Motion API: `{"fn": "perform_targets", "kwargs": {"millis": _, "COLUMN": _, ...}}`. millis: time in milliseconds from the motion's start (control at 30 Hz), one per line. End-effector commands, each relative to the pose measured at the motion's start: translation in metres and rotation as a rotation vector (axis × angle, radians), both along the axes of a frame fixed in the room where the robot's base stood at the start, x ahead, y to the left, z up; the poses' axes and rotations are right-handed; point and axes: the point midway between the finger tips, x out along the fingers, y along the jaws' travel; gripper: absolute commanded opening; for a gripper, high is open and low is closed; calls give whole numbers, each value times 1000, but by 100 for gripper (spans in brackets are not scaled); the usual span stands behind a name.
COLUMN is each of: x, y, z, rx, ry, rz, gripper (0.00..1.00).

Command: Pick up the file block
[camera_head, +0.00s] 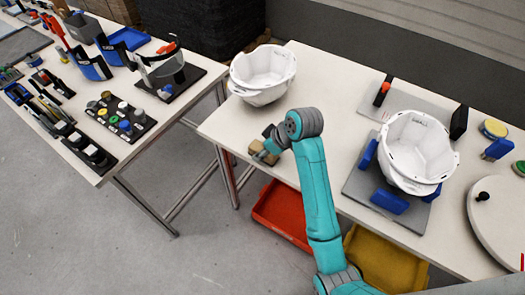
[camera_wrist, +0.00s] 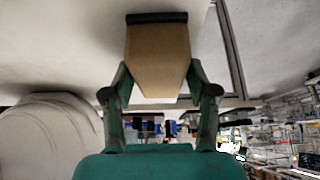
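The file block (camera_wrist: 157,58) is a tan block with a dark strip along its far edge. In the wrist view it sits between the two fingers of my gripper (camera_wrist: 158,72), whose tips meet its sides with no clear gap. In the head view the file block (camera_head: 257,148) shows at the front left edge of the right table, partly hidden by my gripper (camera_head: 268,146). I cannot tell whether it rests on the table or is just above it.
A white helmet shell (camera_head: 262,75) stands behind my gripper. Another shell (camera_head: 416,150) sits on a grey fixture with blue pads (camera_head: 390,201). A red bin (camera_head: 282,212) and a yellow bin (camera_head: 385,262) are below the table. The left table (camera_head: 95,172) holds tools and visors.

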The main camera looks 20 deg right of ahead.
Motion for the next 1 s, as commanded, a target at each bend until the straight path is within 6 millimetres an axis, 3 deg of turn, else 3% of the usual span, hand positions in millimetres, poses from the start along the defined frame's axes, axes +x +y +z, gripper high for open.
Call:
{"fn": "perform_targets", "kwargs": {"millis": 33, "x": 0, "y": 0, "z": 0, "rx": 0, "ry": 0, "rz": 0, "gripper": 38}}
{"fn": "perform_targets", "kwargs": {"millis": 200, "x": 0, "y": 0, "z": 0, "rx": 0, "ry": 0, "rz": 0, "gripper": 0}}
{"fn": "perform_targets", "kwargs": {"millis": 533, "x": 1, "y": 0, "z": 9, "rx": -1, "ry": -2, "rz": 0, "gripper": 0}}
{"fn": "perform_targets", "kwargs": {"millis": 1000, "x": 1, "y": 0, "z": 88, "rx": 0, "ry": -4, "rz": 0, "gripper": 0}}
